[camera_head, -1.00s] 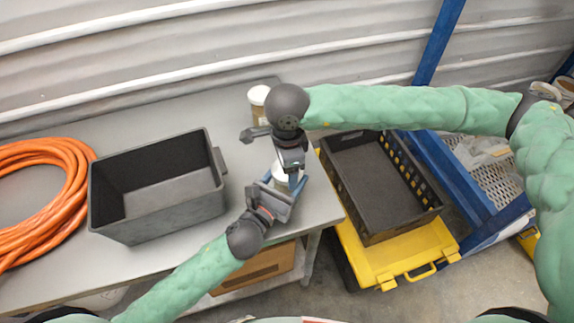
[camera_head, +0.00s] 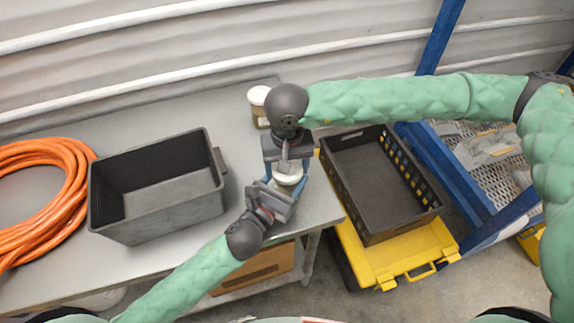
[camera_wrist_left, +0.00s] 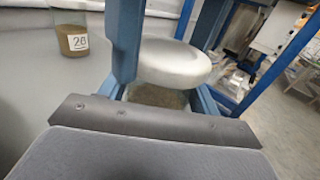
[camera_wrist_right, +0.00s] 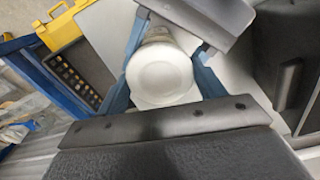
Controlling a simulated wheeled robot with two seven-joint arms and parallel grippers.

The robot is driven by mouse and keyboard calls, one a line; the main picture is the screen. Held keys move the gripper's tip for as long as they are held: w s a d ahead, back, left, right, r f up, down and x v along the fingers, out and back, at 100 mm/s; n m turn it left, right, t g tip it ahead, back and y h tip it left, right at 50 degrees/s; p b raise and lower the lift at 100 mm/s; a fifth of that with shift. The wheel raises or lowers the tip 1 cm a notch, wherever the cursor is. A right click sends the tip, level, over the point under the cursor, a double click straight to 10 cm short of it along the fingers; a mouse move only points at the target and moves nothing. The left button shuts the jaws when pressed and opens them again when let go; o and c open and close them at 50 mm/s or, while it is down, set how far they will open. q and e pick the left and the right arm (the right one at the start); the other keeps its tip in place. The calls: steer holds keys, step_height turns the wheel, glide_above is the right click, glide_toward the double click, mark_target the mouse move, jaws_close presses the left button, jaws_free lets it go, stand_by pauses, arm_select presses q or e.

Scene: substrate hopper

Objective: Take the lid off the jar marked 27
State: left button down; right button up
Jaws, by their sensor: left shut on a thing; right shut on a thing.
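A jar with a white lid (camera_head: 288,176) stands near the table's right front corner, between both grippers. Its body (camera_wrist_left: 158,97) shows below the lid in the left wrist view; its number is hidden. My left gripper (camera_head: 284,193) is shut on the jar's body from the front. My right gripper (camera_head: 288,172) comes from above and is shut on the lid, its blue fingers on either side of the lid (camera_wrist_right: 160,76) in the right wrist view. I see no clear gap between lid and jar. A second lidded jar (camera_head: 259,108) stands behind, marked 26 (camera_wrist_left: 74,42).
A dark grey bin (camera_head: 158,222) stands on the table left of the jars, with an orange hose coil (camera_head: 75,180) beyond it. Right of the table, a black crate (camera_head: 395,232) sits on a yellow case (camera_head: 405,262). A blue rack (camera_head: 450,175) stands farther right.

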steer(key=n, duration=0.6)
steer(key=shift+w, duration=0.1)
steer(key=shift+r, duration=0.4)
stand_by(0.3)
steer(key=shift+r, duration=0.65)
steer(key=shift+r, duration=0.15)
steer(key=shift+r, duration=1.95)
arm_select(q)
steer(key=shift+c, duration=1.3)
jaws_free()
arm_select(e)
steer(key=shift+f, duration=0.1)
